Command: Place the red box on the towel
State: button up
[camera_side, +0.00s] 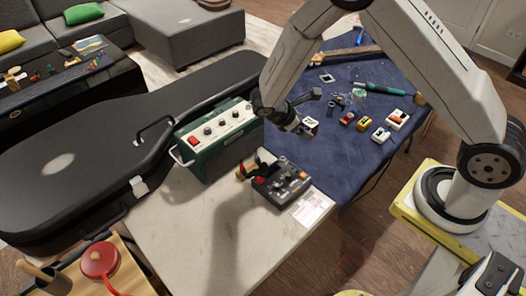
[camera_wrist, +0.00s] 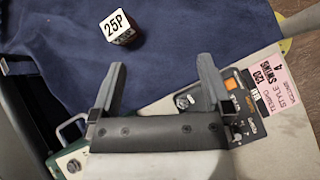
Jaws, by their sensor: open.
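The blue towel (camera_side: 345,80) is spread over the far part of the table, and it also fills the upper part of the wrist view (camera_wrist: 190,25). A small reddish box (camera_side: 348,118) lies on it, right of my gripper. A small box with a white top marked "25P" (camera_wrist: 118,27) and dark sides sits on the towel ahead of my left finger; it shows close by my gripper in the side view (camera_side: 310,126). I cannot tell which one the task calls the red box. My gripper (camera_side: 296,112) is open and empty above the towel's near-left edge; its fingers (camera_wrist: 160,78) are wide apart.
A yellow box (camera_side: 364,123) and white boxes (camera_side: 381,134) lie on the towel to the right. A green amplifier (camera_side: 215,140) stands left of my gripper. A dark pedal unit (camera_side: 282,182) and a paper sheet (camera_side: 312,207) lie nearer. The pale tabletop (camera_side: 200,235) is clear in front.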

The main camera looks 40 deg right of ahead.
jog(key=s+a+r+m+t+y, duration=0.4)
jog(key=s+r+m+y, duration=0.4)
jog(key=s+r+m, duration=0.3)
jog(key=shift+s+a+r+m+t+y, duration=0.3)
jog(key=shift+a+r+m+t, duration=0.1)
jog(key=shift+a+r+m, duration=0.35)
jog(key=shift+w+d+f, duration=0.1)
jog(key=shift+c, duration=0.2)
